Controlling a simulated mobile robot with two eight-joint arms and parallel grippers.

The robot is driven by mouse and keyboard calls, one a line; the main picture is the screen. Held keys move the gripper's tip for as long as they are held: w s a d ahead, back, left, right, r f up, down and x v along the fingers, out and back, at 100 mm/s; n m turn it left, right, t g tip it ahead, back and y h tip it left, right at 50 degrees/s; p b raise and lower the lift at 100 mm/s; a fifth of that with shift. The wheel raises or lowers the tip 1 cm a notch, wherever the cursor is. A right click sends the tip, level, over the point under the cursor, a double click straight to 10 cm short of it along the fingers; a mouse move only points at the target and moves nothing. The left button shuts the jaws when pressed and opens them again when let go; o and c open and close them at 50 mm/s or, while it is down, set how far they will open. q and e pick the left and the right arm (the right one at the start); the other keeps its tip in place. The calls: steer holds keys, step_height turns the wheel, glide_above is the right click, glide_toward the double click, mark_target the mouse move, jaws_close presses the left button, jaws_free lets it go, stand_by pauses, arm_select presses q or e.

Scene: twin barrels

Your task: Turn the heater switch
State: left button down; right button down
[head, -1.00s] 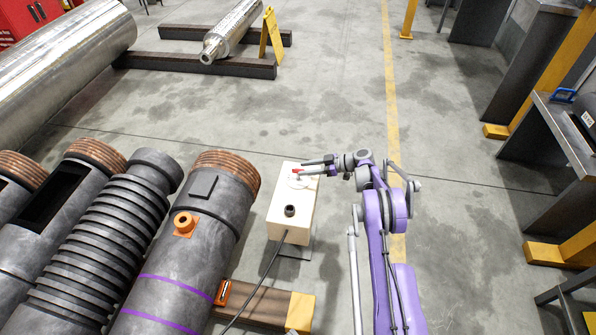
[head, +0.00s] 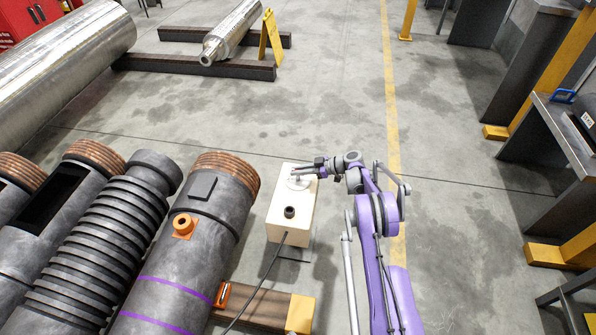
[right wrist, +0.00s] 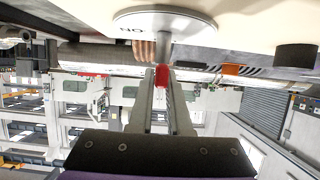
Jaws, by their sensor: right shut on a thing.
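The heater switch is on a cream box (head: 276,217) on the right of the dark barrels. Its pale round dial plate (right wrist: 135,20) has lettering that reads upside down in the right wrist view. The switch's red-tipped handle (right wrist: 162,75) sticks out from the dial, between my fingertips. My right gripper (head: 300,174) reaches in from the right over the far end of the box. In the right wrist view its two fingers (right wrist: 161,82) are shut on the red tip. The red tip is hidden in the head view. My left gripper is not in view.
A dark barrel with an orange fitting (head: 184,225) lies close on the left. Floor to the right is clear up to the benches.

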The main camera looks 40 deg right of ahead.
steer(key=shift+m+h, duration=0.4)
steer(key=shift+a+r+m+t+h+p, duration=0.1)
steer(key=shift+m+t+h+p, duration=0.6)
steer(key=shift+m+h, duration=0.25)
steer(key=m+t+h, duration=0.1)
steer(key=m+h, duration=0.1)
steer(key=h, duration=0.1)
steer(key=shift+m, duration=0.25)
steer(key=m+h, duration=0.2)
steer(key=h, duration=0.1)
steer(key=shift+m+t, duration=0.3)
steer(key=shift+m, duration=0.1)
steer(key=shift+m+h+b, duration=0.35)
steer(key=shift+m+h, duration=1.15)
steer(key=shift+h, duration=0.35)
steer(key=shift+m+g+h, duration=0.6)
steer(key=c, duration=0.9)
jaws_free()
steer(key=shift+o, duration=0.2)
